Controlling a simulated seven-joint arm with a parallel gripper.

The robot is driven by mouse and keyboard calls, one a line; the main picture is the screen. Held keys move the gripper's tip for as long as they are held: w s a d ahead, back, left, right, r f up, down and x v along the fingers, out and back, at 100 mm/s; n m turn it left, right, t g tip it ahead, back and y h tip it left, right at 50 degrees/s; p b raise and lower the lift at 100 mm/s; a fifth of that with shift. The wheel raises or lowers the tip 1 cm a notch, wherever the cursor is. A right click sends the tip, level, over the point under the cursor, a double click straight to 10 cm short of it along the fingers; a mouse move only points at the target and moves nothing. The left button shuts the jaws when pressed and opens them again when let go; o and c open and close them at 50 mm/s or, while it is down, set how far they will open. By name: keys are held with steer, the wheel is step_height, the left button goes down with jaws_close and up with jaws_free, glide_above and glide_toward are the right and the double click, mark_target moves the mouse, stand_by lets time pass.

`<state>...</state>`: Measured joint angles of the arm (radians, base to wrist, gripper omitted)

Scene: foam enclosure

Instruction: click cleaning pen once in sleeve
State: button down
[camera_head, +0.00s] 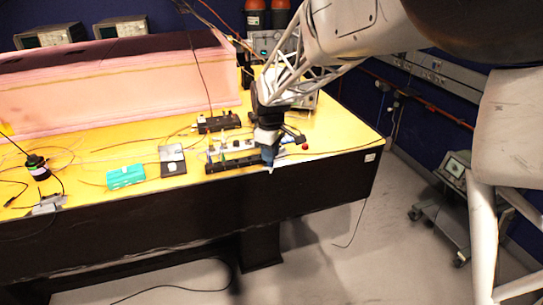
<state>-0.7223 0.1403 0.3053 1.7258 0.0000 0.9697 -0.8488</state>
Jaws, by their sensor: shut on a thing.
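My gripper (268,141) points down over the front right part of the yellow table. It is shut on a small blue-grey thing with a pale tip, which I take to be the cleaning pen (269,156). The pen points down near the table's front edge, at the right end of a low black strip (228,165). Small upright parts stand on or just behind this strip. I cannot pick out the sleeve for certain, nor tell whether the pen's tip touches or enters anything.
A green box (125,177), a grey-and-black device (172,160) and a dark bottle (38,168) stand to the left. Thin cables cross the table. A long pink foam enclosure (110,92) fills the back left.

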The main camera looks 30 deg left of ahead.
steer(key=w+a+r, duration=0.3)
steer(key=w+a, duration=1.4)
steer(key=a, duration=0.1)
steer(key=shift+w+a+r, duration=0.15)
steer(key=shift+w+a, duration=0.05)
steer(key=shift+a, duration=0.2)
steer(key=shift+f, duration=2.45)
steer(key=shift+f, duration=1.35)
stand_by(0.5)
steer(key=c, duration=1.7)
jaws_free()
steer(key=shift+c, duration=0.2)
jaws_close()
